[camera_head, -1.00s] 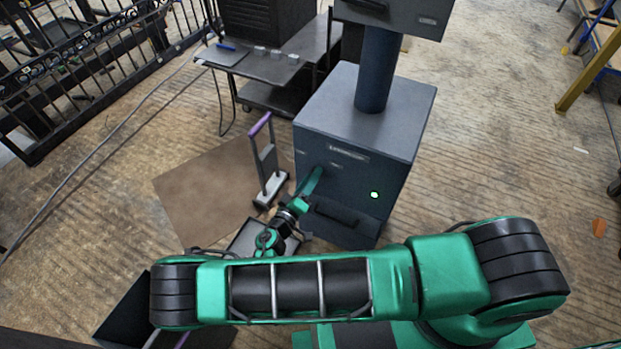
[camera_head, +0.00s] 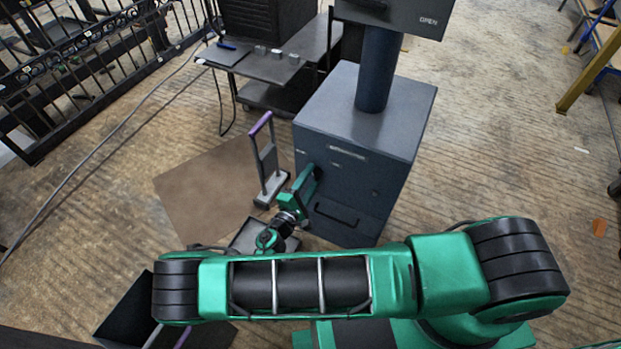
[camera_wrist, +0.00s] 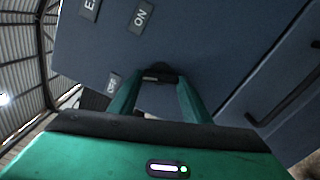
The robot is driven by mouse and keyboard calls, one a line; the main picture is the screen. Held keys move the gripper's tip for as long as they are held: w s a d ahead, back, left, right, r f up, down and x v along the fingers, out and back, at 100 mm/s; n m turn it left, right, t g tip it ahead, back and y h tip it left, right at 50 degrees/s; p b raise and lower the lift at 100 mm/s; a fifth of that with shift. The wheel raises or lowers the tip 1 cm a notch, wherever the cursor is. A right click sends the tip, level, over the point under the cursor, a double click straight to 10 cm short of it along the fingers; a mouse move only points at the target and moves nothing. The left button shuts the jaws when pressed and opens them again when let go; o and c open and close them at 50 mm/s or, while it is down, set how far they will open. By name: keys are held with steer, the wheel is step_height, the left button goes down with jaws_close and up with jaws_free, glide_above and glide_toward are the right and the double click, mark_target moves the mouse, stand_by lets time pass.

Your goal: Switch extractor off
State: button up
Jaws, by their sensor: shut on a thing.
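The extractor (camera_head: 350,150) is a dark blue-grey cabinet with a round column rising from its top. My gripper (camera_head: 306,180) is at the left part of its front face. In the wrist view my gripper (camera_wrist: 160,82) has both green fingers closed on a small dark switch (camera_wrist: 158,75) on the panel. An ON label (camera_wrist: 141,16) lies above and left of the switch, and an OFF label (camera_wrist: 112,84) lies to its left. The fingers hide part of the switch. No green light shows on the cabinet front.
A dark handle (camera_head: 336,211) juts from the lower cabinet front. A purple-topped upright handle (camera_head: 262,160) stands left of my gripper, on or beside a brown mat (camera_head: 205,195). An upper box (camera_head: 395,15) on the column reads OPEN. A cart (camera_head: 280,65) stands behind.

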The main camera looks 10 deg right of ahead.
steer(key=shift+a+f+n, duration=0.1)
steer(key=shift+f+n, duration=0.05)
steer(key=shift+n, duration=0.85)
steer(key=shift+a+f+n, duration=0.1)
steer(key=shift+f+n, duration=0.05)
steer(key=shift+n, duration=0.85)
steer(key=o, duration=1.1)
steer(key=shift+d, duration=0.1)
steer(key=shift+r, duration=0.1)
steer(key=shift+s, duration=0.15)
steer(key=v, duration=1)
steer(key=shift+s, duration=0.2)
